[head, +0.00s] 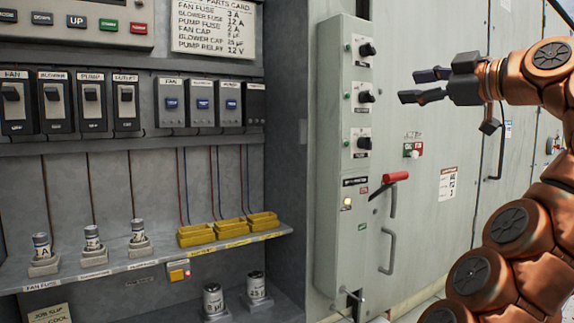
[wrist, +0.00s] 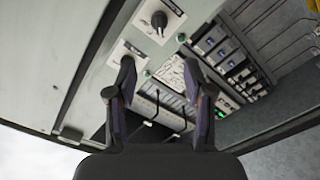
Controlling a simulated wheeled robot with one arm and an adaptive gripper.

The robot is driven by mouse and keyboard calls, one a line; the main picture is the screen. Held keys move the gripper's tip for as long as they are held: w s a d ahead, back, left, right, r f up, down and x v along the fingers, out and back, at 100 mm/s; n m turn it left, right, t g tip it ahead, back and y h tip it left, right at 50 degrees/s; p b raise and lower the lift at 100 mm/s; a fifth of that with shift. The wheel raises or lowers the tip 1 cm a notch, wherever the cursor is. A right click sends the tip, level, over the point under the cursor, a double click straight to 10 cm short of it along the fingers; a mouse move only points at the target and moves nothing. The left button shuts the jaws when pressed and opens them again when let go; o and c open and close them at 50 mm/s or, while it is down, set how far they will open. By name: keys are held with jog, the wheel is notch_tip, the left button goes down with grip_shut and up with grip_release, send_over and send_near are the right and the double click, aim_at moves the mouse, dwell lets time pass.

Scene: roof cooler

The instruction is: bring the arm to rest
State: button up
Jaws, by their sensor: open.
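My gripper (head: 432,86) is open and empty at the upper right of the head view. Its two fingers point left toward the narrow grey control box (head: 340,230) with black rotary knobs, and they are apart from it. My copper-coloured arm fills the right edge of the head view. In the wrist view my gripper (wrist: 160,105) shows two parted dark fingers with nothing between them. A rotary knob (wrist: 159,19) lies beyond the fingertips there.
An open cabinet at left holds a row of switches (head: 92,98), several fuses on a shelf, yellow trays (head: 230,229) and capacitors (head: 214,299). A red-handled lever (head: 396,177) sticks out from the control box. Grey doors stand behind my arm.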

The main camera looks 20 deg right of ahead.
jog(key=w+a+f+m+g+y+p, duration=0.1)
jog(key=w+a+f+g+y, duration=0.2)
jog(key=a, duration=0.5)
jog(key=w+a+f+m+g+y+p, duration=0.1)
jog(key=w+a+f+g, duration=0.25)
jog(key=a, duration=0.35)
jog(key=s+a+f+m+g+h+p, duration=0.1)
jog(key=s+a+f+g, duration=0.15)
jog(key=a+f, duration=0.45)
jog(key=s+a+f+m+g+p, duration=0.1)
jog(key=a+f+m+g, duration=0.15)
jog(key=a+f, duration=0.45)
jog(key=s+a+f+m+g+h+p, duration=0.1)
jog(key=s+f+g+h, duration=0.1)
jog(key=s+f, duration=0.55)
jog(key=s+a+f+m+g+h+p, duration=0.15)
jog(key=s+f, duration=0.25)
jog(key=f, duration=0.6)
jog(key=s+d+f+m+g+h, duration=0.1)
jog(key=s+d+f+g, duration=0.1)
jog(key=s+f, duration=0.5)
jog(key=s+d+f+m+g+h, duration=0.2)
jog(key=s+f, duration=0.4)
jog(key=s, duration=0.4)
jog(key=shift+s+d+f, duration=0.15)
jog(key=shift+d+f, duration=0.2)
jog(key=shift+d, duration=0.45)
